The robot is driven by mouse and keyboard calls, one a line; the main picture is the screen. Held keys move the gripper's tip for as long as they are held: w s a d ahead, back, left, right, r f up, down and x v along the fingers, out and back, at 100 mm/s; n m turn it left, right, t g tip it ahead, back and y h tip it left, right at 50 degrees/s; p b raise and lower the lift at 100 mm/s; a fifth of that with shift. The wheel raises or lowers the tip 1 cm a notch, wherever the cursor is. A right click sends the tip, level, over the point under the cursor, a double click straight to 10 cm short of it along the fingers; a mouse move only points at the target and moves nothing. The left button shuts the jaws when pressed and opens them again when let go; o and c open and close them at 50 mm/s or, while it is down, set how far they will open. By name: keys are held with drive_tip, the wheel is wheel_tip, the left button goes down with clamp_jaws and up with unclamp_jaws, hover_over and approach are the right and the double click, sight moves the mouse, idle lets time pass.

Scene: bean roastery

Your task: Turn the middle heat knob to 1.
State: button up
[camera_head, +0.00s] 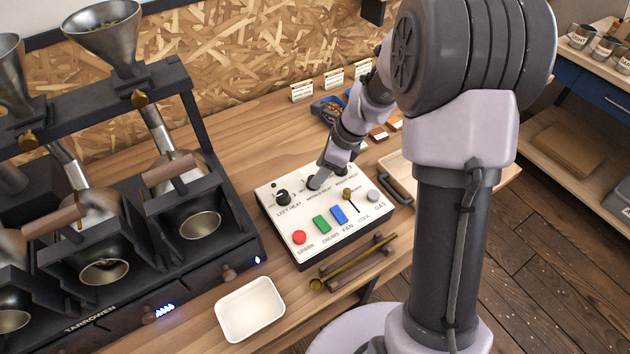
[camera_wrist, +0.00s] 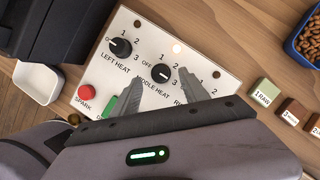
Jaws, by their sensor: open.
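The white control panel (camera_head: 275,215) lies on the wooden counter. In the wrist view, the middle heat knob (camera_wrist: 160,73) is a round black knob with a white mark, with OFF, 1, 2 and 3 printed around it. The mark is too small to read surely. My gripper (camera_wrist: 162,76) is open, one finger on each side of this knob; I cannot tell whether they touch it. In the head view, my gripper (camera_head: 318,178) is low over the panel and largely hides the knob. The left heat knob (camera_wrist: 120,47) stands beside it; the right one is hidden.
The panel also has a red spark button (camera_head: 299,237), a green switch (camera_head: 321,224), a blue switch (camera_head: 339,214) and a small cool lever (camera_head: 349,196). The roaster (camera_head: 215,262) stands close on the left. A white tray (camera_head: 250,309) lies in front.

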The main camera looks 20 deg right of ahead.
drive_tip(key=x, duration=0.3)
drive_tip(key=shift+f+b, duration=0.15)
drive_tip(key=shift+b, duration=0.25)
drive_tip(key=shift+c, duration=0.2)
clamp_jaws()
